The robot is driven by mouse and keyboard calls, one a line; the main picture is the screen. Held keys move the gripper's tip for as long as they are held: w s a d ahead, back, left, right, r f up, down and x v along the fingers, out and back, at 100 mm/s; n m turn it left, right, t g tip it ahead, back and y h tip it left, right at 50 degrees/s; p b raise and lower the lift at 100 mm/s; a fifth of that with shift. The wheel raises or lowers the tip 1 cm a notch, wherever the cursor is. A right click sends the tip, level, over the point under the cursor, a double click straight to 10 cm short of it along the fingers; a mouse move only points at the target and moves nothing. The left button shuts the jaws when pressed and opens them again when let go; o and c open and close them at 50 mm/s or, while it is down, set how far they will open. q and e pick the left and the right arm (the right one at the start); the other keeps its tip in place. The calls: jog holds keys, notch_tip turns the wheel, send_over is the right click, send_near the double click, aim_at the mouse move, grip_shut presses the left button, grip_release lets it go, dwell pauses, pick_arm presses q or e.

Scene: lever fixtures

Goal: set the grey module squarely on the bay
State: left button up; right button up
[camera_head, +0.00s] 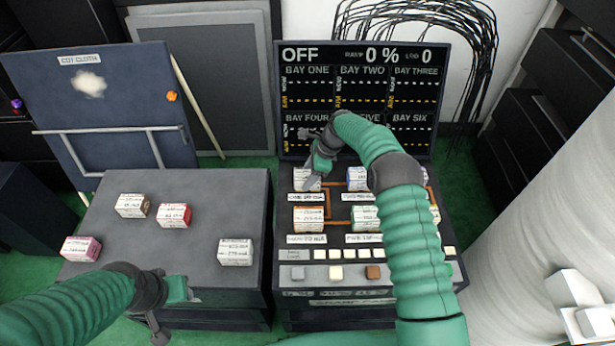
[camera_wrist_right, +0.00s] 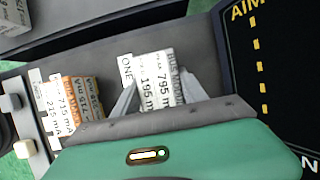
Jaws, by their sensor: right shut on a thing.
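A pale grey-white module (camera_head: 306,180) with printed labels is at bay one, the upper left bay of the right console. In the right wrist view the same module (camera_wrist_right: 157,80) stands between the two fingers of my right gripper (camera_wrist_right: 155,92), which is shut on it. The ONE label (camera_wrist_right: 126,72) lies beside it. In the head view my right gripper (camera_head: 317,168) covers part of the module's top and the bay. I cannot tell whether its underside touches the bay. My left gripper (camera_head: 172,292) is over the front of the left table, apart from the modules; its fingers are unclear.
An orange-and-white module (camera_head: 308,218) sits in the bay just in front. Other modules stand on the console and on the left table (camera_head: 190,208). The upright display (camera_head: 360,95) rises close behind the bays and reads OFF. Buttons (camera_head: 335,272) line the console's front.

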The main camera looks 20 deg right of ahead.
jog(key=o, duration=1.5)
jog(key=shift+d, duration=0.1)
jog(key=shift+r, duration=0.4)
jog(key=p+v, duration=0.2)
jog(key=v, duration=0.9)
jog(key=s+a+r+n+h, duration=0.1)
jog(key=s+a+n+h, duration=0.1)
jog(key=s+n, duration=0.8)
jog(key=s+a+r+n+t+h, duration=0.1)
jog(key=s+r+n+h, duration=0.1)
jog(key=s+n, duration=0.9)
jog(key=s, duration=0.9)
jog(key=shift+s+a, duration=0.3)
jog(key=shift+a, duration=0.05)
